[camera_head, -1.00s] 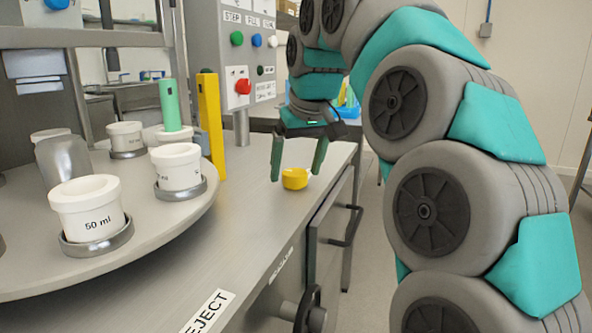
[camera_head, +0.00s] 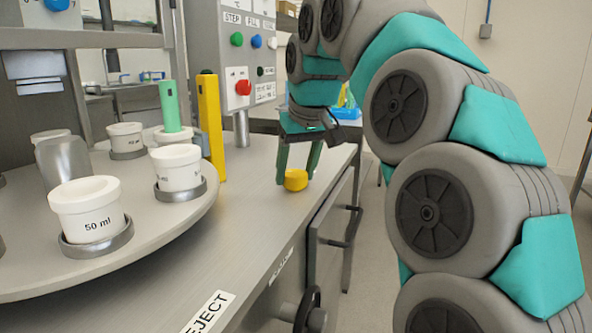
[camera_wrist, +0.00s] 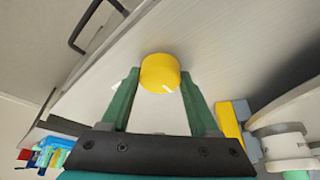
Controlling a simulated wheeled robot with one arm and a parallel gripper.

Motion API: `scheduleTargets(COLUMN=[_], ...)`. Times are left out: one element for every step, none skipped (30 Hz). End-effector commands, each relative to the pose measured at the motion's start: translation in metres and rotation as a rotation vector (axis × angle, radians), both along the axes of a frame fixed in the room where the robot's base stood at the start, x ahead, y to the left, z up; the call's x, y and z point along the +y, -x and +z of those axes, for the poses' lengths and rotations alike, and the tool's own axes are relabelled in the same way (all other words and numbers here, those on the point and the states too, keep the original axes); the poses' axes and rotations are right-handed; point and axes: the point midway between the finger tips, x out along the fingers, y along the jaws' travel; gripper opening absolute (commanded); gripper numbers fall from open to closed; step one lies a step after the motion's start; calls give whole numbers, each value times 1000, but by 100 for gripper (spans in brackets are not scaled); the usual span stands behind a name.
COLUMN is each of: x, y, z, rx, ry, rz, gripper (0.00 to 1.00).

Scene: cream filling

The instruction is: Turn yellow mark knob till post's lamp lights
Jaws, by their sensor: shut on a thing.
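The yellow knob (camera_head: 296,181) is a short round yellow piece on the metal bench top. In the wrist view the knob (camera_wrist: 159,71) shows a small pale mark on its face, toward the lower right. My gripper (camera_head: 297,176) points down with its green fingers either side of the knob, shut on it; the wrist view shows my gripper (camera_wrist: 160,80) the same way. A yellow post (camera_head: 211,128) stands upright on the bench left of the knob, with a small dark spot near its top. I see no clear glow on it.
A round turntable (camera_head: 140,240) with white cups in metal rings fills the left, a green cylinder (camera_head: 169,105) above one cup. A control panel (camera_head: 240,60) with coloured buttons stands behind. Drawer handles (camera_head: 345,228) stick out from the bench front.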

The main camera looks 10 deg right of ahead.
Motion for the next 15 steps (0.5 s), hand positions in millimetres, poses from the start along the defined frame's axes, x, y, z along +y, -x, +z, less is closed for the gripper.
scheduleTargets(x=[0,0,0,0,0,0,0,0,0,0,0,0,0,0,0], y=[0,0,0,0,0,0,0,0,0,0,0,0,0,0,0], z=[0,0,0,0,0,0,0,0,0,1,1,1,1,1,2], rx=[0,0,0,0,0,0,0,1,0,1,1,1,1,1,2], ry=[0,0,0,0,0,0,0,-1,0,0,0,-2,-1,-2,-2], rz=[0,0,0,0,0,0,2,4,8,12,17,27,36,47,64], gripper=[17,14,9,6,6,6,6,6,6,6,6,6,6,6,6])
